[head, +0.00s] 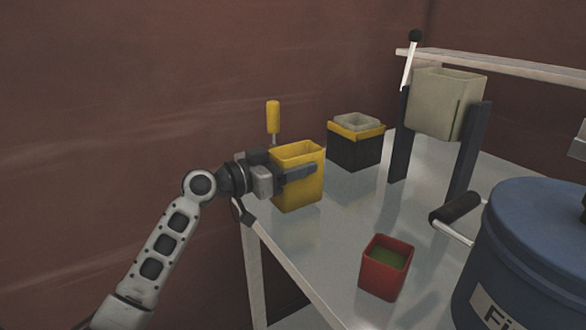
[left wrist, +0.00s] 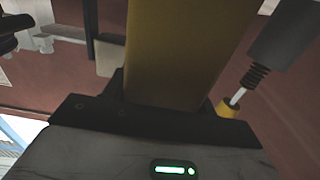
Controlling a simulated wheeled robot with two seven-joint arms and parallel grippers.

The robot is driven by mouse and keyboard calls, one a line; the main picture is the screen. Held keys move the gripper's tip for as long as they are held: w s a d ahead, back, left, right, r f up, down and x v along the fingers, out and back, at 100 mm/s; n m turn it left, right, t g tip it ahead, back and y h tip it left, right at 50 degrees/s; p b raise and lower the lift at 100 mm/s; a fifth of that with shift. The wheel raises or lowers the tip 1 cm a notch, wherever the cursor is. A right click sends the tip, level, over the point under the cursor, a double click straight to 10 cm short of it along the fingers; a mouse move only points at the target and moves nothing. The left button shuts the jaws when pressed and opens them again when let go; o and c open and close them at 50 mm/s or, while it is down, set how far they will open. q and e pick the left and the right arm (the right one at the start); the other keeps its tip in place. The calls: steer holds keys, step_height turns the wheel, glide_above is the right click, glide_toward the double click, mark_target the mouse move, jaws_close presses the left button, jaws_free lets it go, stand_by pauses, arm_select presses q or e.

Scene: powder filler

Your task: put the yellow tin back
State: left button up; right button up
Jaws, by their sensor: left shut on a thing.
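The yellow tin (head: 299,187) is an open-topped, upright box near the left edge of the table in the head view. My left gripper (head: 300,172) is shut on it from the left, one finger showing across its near side. The tin also fills the upper middle of the left wrist view (left wrist: 185,50). I cannot tell whether its base touches the table. My right gripper is not in view.
A red tin (head: 383,276) with green contents stands on the table (head: 325,240). Behind are a black box with yellow trim (head: 355,150), a beige hopper (head: 445,104) on dark posts and a yellow-handled tool (head: 273,118). A blue drum (head: 525,250) stands at right.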

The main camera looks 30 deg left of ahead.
arm_select(q)
steer(key=shift+f, duration=0.7)
steer(key=o, duration=1.1)
steer(key=shift+s+a, duration=0.1)
steer(key=shift+s, duration=0.05)
steer(key=b+v, duration=0.2)
steer(key=v, duration=0.9)
steer(key=shift+s+a+b, duration=0.2)
steer(key=shift+s+b, duration=0.15)
steer(key=shift+b, duration=0.05)
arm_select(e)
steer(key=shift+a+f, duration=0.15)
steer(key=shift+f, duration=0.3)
